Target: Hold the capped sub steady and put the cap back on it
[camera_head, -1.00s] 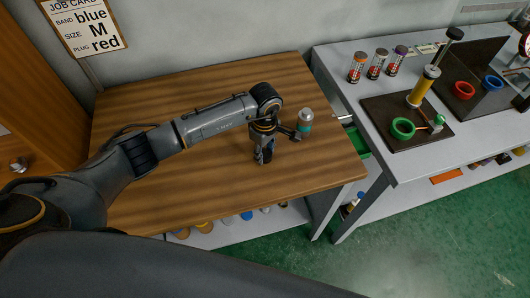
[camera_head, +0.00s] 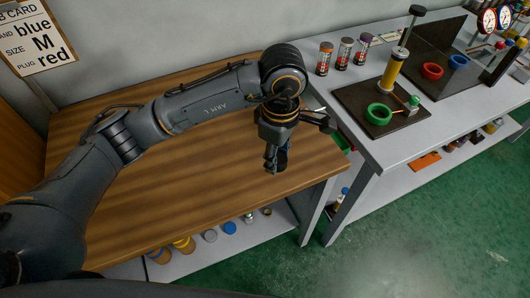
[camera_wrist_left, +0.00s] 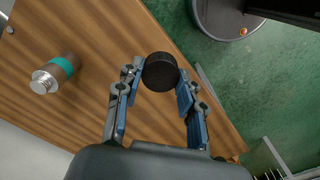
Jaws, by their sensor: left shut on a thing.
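My left gripper (camera_head: 275,165) points down over the front right part of the wooden table in the head view. In the left wrist view my left gripper (camera_wrist_left: 157,90) is shut on a round black cap (camera_wrist_left: 160,72), held between its blue-padded fingertips. The sub (camera_wrist_left: 56,74), a grey cylinder with a teal band and a bare silver threaded end, is on the table to the left of the gripper, apart from it. In the head view the sub is hidden behind my arm and gripper. My right gripper is in neither view.
The wooden tabletop (camera_head: 190,190) is mostly clear. To the right a grey bench (camera_head: 400,150) bears a dark board with a green ring (camera_head: 378,114) and a yellow cylinder (camera_head: 393,72). Several small jars stand behind it. A job card (camera_head: 38,40) hangs on the wall.

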